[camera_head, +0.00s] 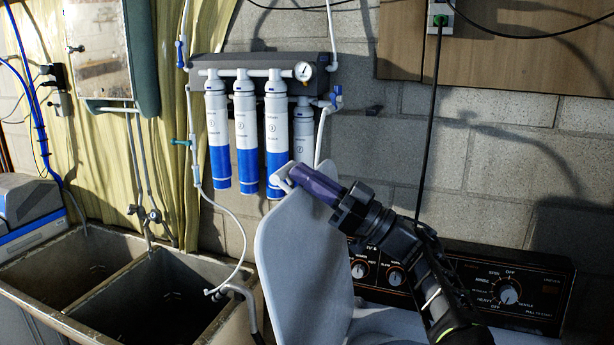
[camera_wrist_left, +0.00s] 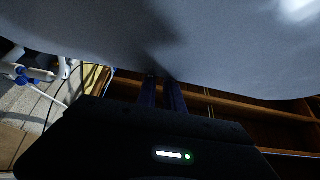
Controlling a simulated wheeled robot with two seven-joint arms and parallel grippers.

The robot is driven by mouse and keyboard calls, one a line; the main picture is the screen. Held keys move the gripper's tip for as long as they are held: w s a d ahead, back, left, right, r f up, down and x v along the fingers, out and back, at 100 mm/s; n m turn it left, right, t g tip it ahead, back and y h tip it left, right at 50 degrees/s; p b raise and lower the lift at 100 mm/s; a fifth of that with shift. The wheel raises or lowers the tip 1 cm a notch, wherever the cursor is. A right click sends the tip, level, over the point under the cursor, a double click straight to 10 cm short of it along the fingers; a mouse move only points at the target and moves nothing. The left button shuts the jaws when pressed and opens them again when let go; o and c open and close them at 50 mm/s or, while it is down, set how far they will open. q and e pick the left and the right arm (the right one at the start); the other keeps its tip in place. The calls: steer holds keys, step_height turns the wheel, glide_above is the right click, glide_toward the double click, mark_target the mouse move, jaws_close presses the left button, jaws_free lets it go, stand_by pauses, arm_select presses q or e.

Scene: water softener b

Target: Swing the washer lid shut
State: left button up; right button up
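The washer lid (camera_head: 300,262) is a light grey panel standing raised and tilted at the left side of the washer. My left gripper (camera_head: 290,178) is at the lid's upper edge, its purple fingers pointing left and slightly up. In the left wrist view the lid's broad grey face (camera_wrist_left: 200,45) fills the top. The gripper's dark fingers (camera_wrist_left: 160,85) are close together there, with nothing visible between them. The tips lie at or very near the lid; contact is unclear. My right gripper is not in view.
The washer's black control panel (camera_head: 510,290) with knobs stands behind my arm. A double sink (camera_head: 60,310) is at the left. Blue and white filter cartridges (camera_head: 245,135) hang on the wall behind the lid. A black cable (camera_head: 432,120) hangs down the wall.

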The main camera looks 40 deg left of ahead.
arm_select(q)
steer(key=shift+w+f, duration=0.1)
steer(key=shift+f, duration=0.1)
jaws_close()
steer(key=w+d+r+p, duration=0.1)
steer(key=w+d, duration=0.3)
steer(key=d, duration=0.9)
steer(key=shift+d+r, duration=0.25)
jaws_free()
steer(key=o, duration=0.5)
steer(key=shift+c, duration=0.2)
